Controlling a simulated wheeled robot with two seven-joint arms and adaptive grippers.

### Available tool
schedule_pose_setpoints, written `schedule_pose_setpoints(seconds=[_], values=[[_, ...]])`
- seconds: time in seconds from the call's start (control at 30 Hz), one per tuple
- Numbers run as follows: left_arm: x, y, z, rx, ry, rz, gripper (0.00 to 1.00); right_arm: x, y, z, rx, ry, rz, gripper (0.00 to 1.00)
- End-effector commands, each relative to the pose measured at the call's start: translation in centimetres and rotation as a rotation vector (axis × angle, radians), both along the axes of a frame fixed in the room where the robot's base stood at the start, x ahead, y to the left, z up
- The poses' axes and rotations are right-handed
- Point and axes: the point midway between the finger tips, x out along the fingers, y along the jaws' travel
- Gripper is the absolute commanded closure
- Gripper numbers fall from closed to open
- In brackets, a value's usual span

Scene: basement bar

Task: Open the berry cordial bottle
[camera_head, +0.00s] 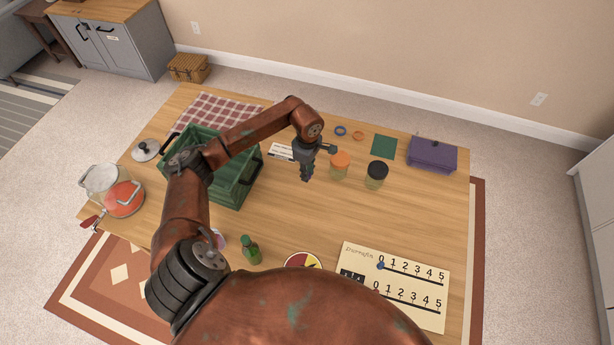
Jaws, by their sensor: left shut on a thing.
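A small green bottle (250,248) stands near the front edge of the table, left of the round dial. Its label is too small to read, so I cannot tell whether it is the berry cordial bottle. My left gripper (306,174) points down over the middle of the table, well behind and right of the green bottle. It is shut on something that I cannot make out. My right gripper is not in view.
An orange-lidded jar (340,163) and a black-lidded jar (376,175) stand right of the gripper. A green crate (233,190) stands left, behind my arm. A purple box (432,154) is at the back right, a number board (402,282) at the front right.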

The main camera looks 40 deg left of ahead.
Motion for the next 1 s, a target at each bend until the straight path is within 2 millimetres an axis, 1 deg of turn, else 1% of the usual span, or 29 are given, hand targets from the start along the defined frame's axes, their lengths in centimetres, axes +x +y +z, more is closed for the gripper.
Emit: schedule_pose_setpoints(seconds=[0.03, 0.27, 0.43, 0.5, 0.77, 0.87, 0.9, 1.0], values=[[0.3, 0.2, -0.5, -0.002, 0.001, 0.002, 1.0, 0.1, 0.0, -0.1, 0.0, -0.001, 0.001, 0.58], [1.0, 0.8, -1.7, -0.001, 0.001, 0.0, 1.0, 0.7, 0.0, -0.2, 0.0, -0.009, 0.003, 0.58], [1.1, 0.8, -4.0, -0.002, 0.003, -0.001, 1.0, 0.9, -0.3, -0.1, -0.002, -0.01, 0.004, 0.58], [1.2, 0.8, -4.7, -0.002, 0.001, 0.0, 1.0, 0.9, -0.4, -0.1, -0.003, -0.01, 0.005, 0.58], [1.2, 0.9, -4.8, 0.001, -0.001, -0.001, 1.0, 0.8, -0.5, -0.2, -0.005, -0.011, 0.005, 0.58], [1.2, 0.9, -5.2, 0.002, 0.0, -0.001, 1.0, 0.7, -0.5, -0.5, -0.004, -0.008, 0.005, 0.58], [1.2, 0.9, -5.1, 0.001, 0.0, -0.001, 0.79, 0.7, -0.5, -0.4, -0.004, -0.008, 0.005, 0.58], [1.2, 0.9, -5.0, 0.001, 0.0, -0.001, 0.72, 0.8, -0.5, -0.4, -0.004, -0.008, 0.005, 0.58]])
